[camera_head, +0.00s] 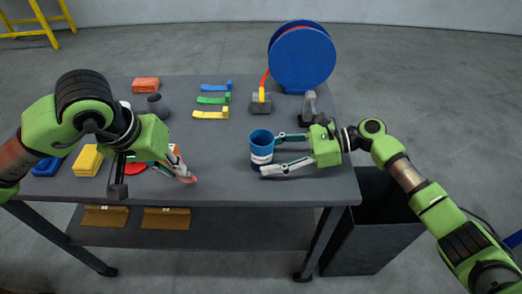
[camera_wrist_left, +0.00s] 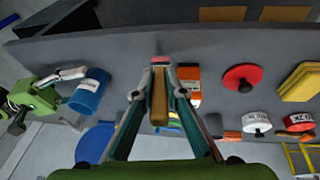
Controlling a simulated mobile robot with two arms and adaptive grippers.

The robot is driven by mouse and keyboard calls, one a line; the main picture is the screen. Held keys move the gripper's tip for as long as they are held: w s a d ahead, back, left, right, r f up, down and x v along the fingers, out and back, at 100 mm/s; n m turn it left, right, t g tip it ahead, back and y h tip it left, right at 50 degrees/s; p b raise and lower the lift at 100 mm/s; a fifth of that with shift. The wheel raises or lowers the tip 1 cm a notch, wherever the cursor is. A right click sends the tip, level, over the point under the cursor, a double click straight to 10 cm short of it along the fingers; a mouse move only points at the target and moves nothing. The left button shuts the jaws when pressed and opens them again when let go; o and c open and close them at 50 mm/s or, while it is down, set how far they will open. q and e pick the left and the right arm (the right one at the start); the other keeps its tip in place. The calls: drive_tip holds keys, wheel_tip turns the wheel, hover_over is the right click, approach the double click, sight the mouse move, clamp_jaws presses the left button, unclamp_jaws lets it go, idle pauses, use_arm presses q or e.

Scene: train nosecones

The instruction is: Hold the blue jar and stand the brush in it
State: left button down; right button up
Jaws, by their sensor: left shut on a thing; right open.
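The blue jar (camera_head: 261,140) stands upright on the table, right of centre, with a white label on its side. My right gripper (camera_head: 270,153) is open, its fingertips reaching the jar's right side; I cannot tell whether they touch it. The jar also shows in the left wrist view (camera_wrist_left: 90,95). My left gripper (camera_head: 186,176) is shut on the brush, left of the jar and over the table. In the left wrist view the brush's brown handle (camera_wrist_left: 160,98) lies between the fingers. In the head view the brush is mostly hidden; a pinkish tip (camera_head: 181,181) shows.
The table (camera_head: 225,185) is clear between my left gripper and the jar. A blue reel (camera_head: 302,57), a grey hammer-like block (camera_head: 261,104) and coloured clips (camera_head: 213,100) stand behind. Yellow blocks (camera_head: 88,160) lie at left. A dark bin (camera_head: 372,230) stands right of the table.

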use_arm(q)
drive_tip(key=shift+r, duration=0.2)
use_arm(e)
drive_tip(key=shift+a+f, duration=0.25)
drive_tip(key=shift+a, duration=0.45)
drive_tip(key=c, duration=0.8)
use_arm(q)
drive_tip(key=w+d+r+g, duration=0.1)
drive_tip(key=w+d+r, duration=0.5)
drive_tip(key=w+d, duration=0.3)
wheel_tip(320, 180, up, 6)
drive_tip(key=n+g+y, duration=0.1)
drive_tip(key=n+g, duration=0.1)
hover_over(262, 137)
drive_tip(key=s, duration=0.1)
use_arm(e)
drive_tip(key=shift+d, duration=0.1)
use_arm(q)
drive_tip(key=shift+m+g+y, duration=0.3)
drive_tip(key=shift+m, duration=0.6)
drive_tip(key=shift+s+f, duration=0.3)
drive_tip(key=shift+f, duration=1.9)
drive_tip(key=shift+s+f, duration=0.35)
drive_tip(key=shift+f, duration=1.85)
drive_tip(key=shift+s+f, duration=0.3)
drive_tip(key=shift+f, duration=1.9)
